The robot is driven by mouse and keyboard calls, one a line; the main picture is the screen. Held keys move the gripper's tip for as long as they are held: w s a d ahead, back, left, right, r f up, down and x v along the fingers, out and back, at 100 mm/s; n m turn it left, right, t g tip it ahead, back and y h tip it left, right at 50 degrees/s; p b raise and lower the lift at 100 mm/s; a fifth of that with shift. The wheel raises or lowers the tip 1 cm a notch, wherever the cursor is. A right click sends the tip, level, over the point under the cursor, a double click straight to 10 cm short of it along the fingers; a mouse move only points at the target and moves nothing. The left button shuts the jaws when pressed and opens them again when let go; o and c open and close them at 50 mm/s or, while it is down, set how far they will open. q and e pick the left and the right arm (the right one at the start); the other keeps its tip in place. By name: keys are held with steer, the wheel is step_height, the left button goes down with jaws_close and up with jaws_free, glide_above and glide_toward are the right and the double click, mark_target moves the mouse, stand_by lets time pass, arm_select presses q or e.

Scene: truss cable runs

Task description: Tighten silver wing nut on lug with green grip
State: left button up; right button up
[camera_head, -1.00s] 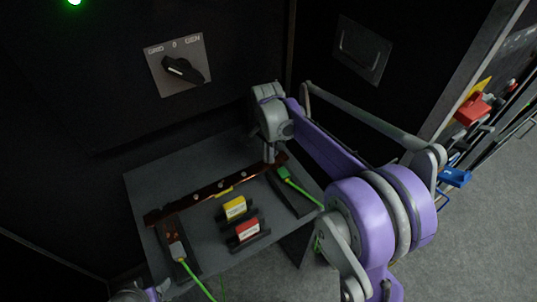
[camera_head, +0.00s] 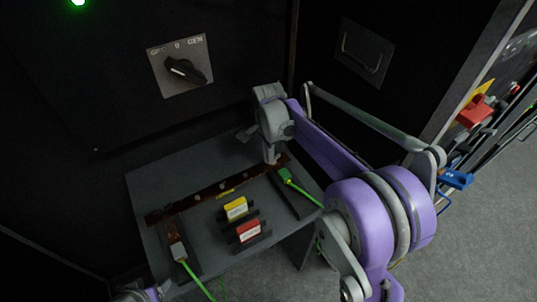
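My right gripper (camera_head: 258,144) points down over the far right end of the copper bar (camera_head: 205,193). Its two fingers look spread apart, one toward the left and one down by the bar. A green-gripped lug (camera_head: 284,174) lies just right of the fingers, its green cable running toward my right arm. The silver wing nut cannot be made out; the gripper covers that end of the bar. A second lug with a pale grip (camera_head: 178,251) and green cable lies at the near left. Only a piece of my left arm shows at the bottom left edge; its gripper is out of view.
A grey panel shelf (camera_head: 150,183) carries the bar, with yellow (camera_head: 235,209) and red (camera_head: 248,231) labelled blocks in front. A rotary switch (camera_head: 185,71) is on the cabinet behind. Red (camera_head: 474,110) and blue (camera_head: 456,179) items are at the right.

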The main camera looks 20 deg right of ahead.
steer(key=o, duration=0.4)
steer(key=shift+o, duration=0.2)
arm_select(q)
steer(key=shift+w+r+p, duration=0.1)
steer(key=shift+r+p, duration=0.35)
arm_select(e)
step_height(320, 180, up, 11)
steer(key=shift+f, duration=0.1)
arm_select(q)
steer(key=shift+r, duration=0.1)
steer(key=r+p, duration=0.2)
steer(key=w+r+p, duration=0.1)
steer(key=r+p, duration=0.1)
steer(key=shift+w+r, duration=0.1)
steer(key=shift+r, duration=0.15)
arm_select(e)
steer(key=s+a+f+n+t, duration=0.2)
steer(key=s+n, duration=0.6)
steer(key=s, duration=0.4)
steer(key=s+a+f+n+t, duration=0.2)
steer(key=s+n, duration=0.6)
steer(key=s, duration=0.4)
steer(key=shift+s+f+n+t, duration=0.25)
steer(key=shift+f+n+t, duration=0.05)
steer(key=shift+f+t, duration=0.45)
